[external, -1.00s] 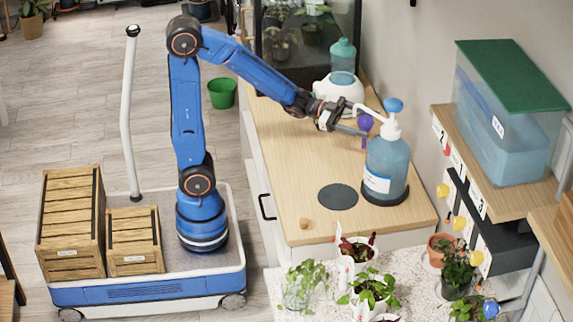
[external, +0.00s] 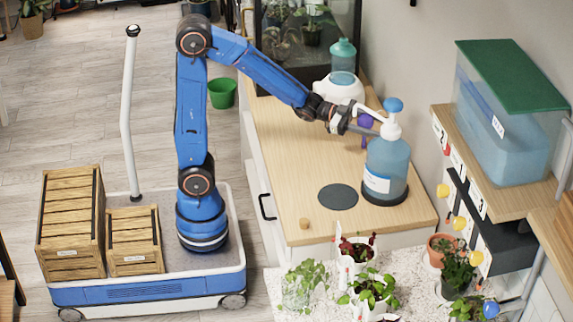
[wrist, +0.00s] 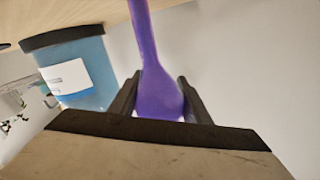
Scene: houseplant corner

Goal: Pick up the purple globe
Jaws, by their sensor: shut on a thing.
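The purple globe (external: 365,121) has a round bulb and a long thin stem. It is upright over the wooden cabinet top, just left of the large blue pump bottle (external: 388,163). My gripper (external: 361,127) is shut on its bulb. In the wrist view, the purple globe (wrist: 163,92) sits between the two dark fingers of my gripper (wrist: 160,100), and its stem runs out of the top edge. The stem's lower tip is hidden, so I cannot tell whether it touches the cabinet top.
A white round container (external: 340,88) and a teal-capped bottle (external: 343,55) stand behind. A dark round mat (external: 338,197) lies on the cabinet's front part (external: 290,180), which is mostly clear.

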